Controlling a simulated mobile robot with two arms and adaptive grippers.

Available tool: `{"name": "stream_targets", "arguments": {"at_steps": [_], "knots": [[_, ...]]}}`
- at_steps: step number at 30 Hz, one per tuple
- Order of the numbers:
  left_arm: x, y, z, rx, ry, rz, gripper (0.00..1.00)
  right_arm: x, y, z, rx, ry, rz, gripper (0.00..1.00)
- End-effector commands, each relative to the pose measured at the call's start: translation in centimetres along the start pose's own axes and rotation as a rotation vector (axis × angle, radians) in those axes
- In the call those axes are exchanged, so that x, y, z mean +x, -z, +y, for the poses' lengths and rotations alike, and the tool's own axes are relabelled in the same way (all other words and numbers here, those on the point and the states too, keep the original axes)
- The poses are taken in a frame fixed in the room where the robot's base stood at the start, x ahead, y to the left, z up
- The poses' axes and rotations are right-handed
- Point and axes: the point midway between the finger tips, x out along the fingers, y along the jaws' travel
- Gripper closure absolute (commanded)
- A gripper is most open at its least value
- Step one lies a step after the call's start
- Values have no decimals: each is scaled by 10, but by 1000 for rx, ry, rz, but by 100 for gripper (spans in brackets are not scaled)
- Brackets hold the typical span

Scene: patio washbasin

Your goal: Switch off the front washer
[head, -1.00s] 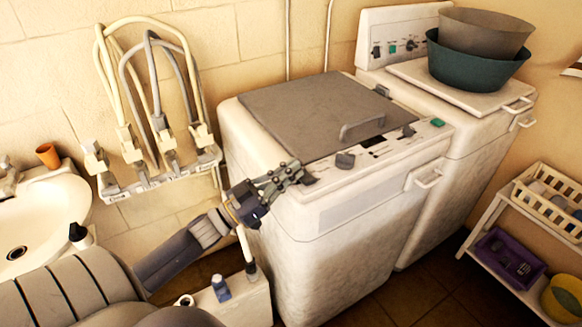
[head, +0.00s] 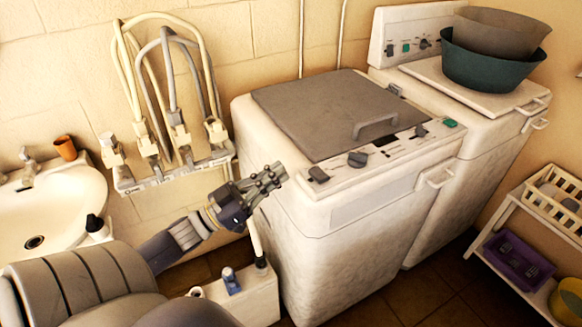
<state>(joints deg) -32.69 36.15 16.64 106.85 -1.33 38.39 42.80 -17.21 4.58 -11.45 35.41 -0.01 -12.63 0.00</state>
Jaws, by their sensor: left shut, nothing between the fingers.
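The front washer (head: 335,212) is a white top-loader with a grey lid (head: 322,112), which is closed. Its front panel carries a dark left knob (head: 318,174), a middle knob (head: 357,159), a right knob (head: 421,131) and a green button (head: 450,123) at the right end. My left gripper (head: 277,173) is shut and empty. It is at the washer's left front corner, left of the left knob and apart from it in the picture. My right gripper does not show.
A second washer (head: 480,150) stands behind, with two stacked basins (head: 490,62) on its lid. A white shelf (head: 497,225) with baskets stands at right.

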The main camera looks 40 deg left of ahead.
Motion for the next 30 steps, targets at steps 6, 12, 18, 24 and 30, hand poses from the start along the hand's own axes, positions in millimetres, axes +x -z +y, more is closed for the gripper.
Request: {"name": "stream_targets", "arguments": {"at_steps": [6, 12, 18, 24, 30], "knots": [[-19, 0, 1, -2, 0, 2, 100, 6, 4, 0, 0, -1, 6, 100], [-21, 1, 1, -1, 0, 2, 100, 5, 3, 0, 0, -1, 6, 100], [-21, 1, 1, -1, 0, 2, 100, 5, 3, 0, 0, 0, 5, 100], [-21, 1, 1, -1, 0, 2, 100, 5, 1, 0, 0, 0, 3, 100], [-31, -26, -13, 0, 64, -49, 100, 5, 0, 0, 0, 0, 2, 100]]}}
